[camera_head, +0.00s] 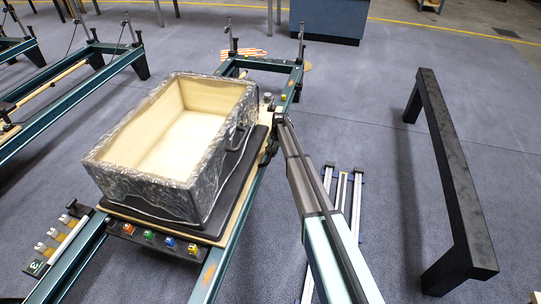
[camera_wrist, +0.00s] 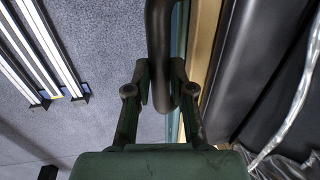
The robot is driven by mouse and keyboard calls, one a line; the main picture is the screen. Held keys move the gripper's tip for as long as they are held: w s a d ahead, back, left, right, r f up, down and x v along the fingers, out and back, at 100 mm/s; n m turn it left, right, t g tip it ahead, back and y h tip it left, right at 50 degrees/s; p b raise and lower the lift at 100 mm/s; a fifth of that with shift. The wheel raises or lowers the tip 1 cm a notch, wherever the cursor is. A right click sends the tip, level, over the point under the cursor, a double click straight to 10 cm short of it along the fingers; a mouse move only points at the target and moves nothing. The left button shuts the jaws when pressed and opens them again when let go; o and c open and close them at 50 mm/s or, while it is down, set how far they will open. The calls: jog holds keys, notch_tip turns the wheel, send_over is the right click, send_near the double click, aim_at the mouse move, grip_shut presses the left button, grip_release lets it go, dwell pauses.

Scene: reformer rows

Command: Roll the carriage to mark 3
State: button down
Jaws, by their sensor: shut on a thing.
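The carriage (camera_head: 232,205) is a black padded platform with a pale wooden edge, sitting across the teal rails in the head view. Its dark side also shows in the wrist view (camera_wrist: 245,70). My gripper (camera_wrist: 160,85) is shut on a dark curved bar (camera_wrist: 159,25) beside the carriage's edge. In the head view my gripper (camera_head: 274,122) is at the carriage's far right corner, small and partly hidden by my arm. A panel marked 3 (camera_head: 38,265) stands left of the near rail end.
An open foil-wrapped box (camera_head: 205,195) rides on the carriage. Coloured tags (camera_head: 150,235) line the carriage's near end. A black beam (camera_head: 450,170) stands on the floor to the right, silver rails (camera_head: 357,200) lie between, and another teal frame (camera_head: 70,70) is at left.

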jog(key=shift+w+d, duration=0.35)
jog(key=shift+w, duration=0.5)
jog(key=c, duration=1)
grip_release()
jog(key=shift+s, duration=0.1)
jog(key=r, duration=0.4)
jog(key=d+r, duration=0.1)
jog(key=r, duration=0.3)
jog(key=d+r, duration=0.1)
jog(key=r, duration=0.2)
jog(key=shift+s+r, duration=0.4)
